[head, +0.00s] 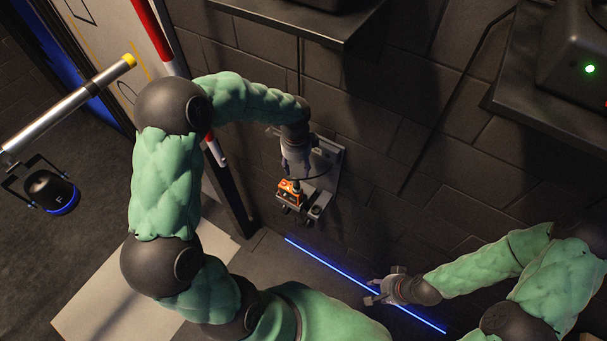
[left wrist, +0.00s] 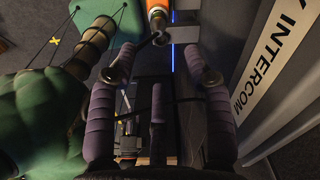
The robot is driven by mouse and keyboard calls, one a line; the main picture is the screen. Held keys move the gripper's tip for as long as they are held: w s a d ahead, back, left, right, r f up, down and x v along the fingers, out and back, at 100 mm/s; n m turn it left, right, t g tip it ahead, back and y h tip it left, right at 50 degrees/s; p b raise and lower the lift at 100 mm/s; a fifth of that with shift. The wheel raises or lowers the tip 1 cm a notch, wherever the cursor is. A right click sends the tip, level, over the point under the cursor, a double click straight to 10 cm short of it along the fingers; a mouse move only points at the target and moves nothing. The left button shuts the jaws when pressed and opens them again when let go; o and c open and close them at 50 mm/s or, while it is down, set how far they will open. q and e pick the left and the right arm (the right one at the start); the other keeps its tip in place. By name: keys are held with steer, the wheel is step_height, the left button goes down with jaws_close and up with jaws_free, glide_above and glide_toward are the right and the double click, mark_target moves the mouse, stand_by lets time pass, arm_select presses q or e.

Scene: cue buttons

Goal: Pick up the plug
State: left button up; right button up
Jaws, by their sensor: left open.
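An orange and dark object (head: 290,188), which looks like the plug, is at a small grey wall-mounted holder (head: 328,168). My left gripper (head: 296,172) is right above it and hides part of it. In the left wrist view my left gripper (left wrist: 158,85) is open, its purple-grey fingers spread. An orange cylinder with a dark end (left wrist: 158,18) shows beyond the fingertips there; I cannot tell whether it is the plug. My right gripper (head: 371,292) is apart from the holder, low over the floor, with its fingers spread and nothing seen between them.
A panel lettered "INTERCOM" (left wrist: 277,60) is at the right of the left wrist view. Dark shelves (head: 545,120) jut from the brick wall. A blue light strip (head: 340,268) runs along the floor. A lamp-like device (head: 50,190) hangs at far left.

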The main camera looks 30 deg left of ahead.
mark_target(296, 180)
arm_select(q)
steer(key=shift+a+r, duration=0.2)
step_height(296, 180, down, 10)
steer(key=shift+f+p, duration=0.25)
steer(key=shift+p, duration=0.35)
jaws_close()
